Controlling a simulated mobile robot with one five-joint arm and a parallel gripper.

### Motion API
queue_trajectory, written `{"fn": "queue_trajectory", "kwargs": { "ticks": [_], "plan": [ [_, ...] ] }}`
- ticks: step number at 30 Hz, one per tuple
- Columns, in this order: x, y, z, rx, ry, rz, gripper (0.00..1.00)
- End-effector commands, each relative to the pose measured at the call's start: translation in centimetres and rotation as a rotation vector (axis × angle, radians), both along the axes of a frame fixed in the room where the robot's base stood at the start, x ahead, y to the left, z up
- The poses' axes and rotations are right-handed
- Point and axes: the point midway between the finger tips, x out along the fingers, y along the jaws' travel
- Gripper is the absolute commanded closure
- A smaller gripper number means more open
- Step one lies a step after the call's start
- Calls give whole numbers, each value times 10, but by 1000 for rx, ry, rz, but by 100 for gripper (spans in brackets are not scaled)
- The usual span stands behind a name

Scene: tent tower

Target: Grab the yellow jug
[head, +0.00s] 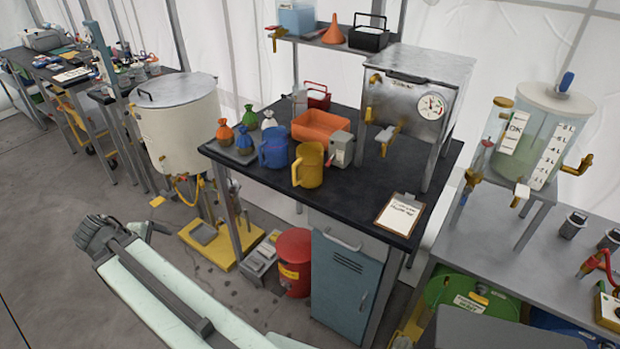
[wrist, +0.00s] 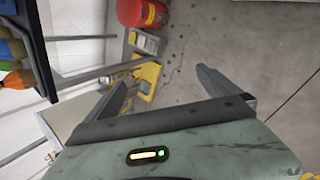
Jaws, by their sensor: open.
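The yellow jug (head: 308,166) stands upright on the black tabletop (head: 350,192), with its handle toward the left. A blue jug (head: 273,147) stands just left of it. My gripper shows in the wrist view (wrist: 160,90) with its two fingers spread wide and nothing between them. In the head view my arm reaches in low at the front left, below and left of the table, well apart from the yellow jug. The yellow jug cannot be made out in the wrist view.
Small colored bags sit on a tray (head: 238,156) at the table's left end. An orange bin (head: 322,125) is behind the jug, and a grey device (head: 341,150) is close on its right. A clipboard (head: 400,214) lies at the front right. A red can (head: 293,262) stands below.

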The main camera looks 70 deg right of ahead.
Motion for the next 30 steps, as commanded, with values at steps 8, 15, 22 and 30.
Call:
{"fn": "queue_trajectory", "kwargs": {
  "ticks": [8, 15, 22, 30],
  "plan": [
    [-181, -292, 22, -528, 854, 220, 0],
    [-250, -343, 65, -544, 1288, 268, 0],
    [-258, -355, 70, -541, 1306, 267, 0],
    [-267, -371, 70, -543, 1302, 268, 0]
  ]
}}
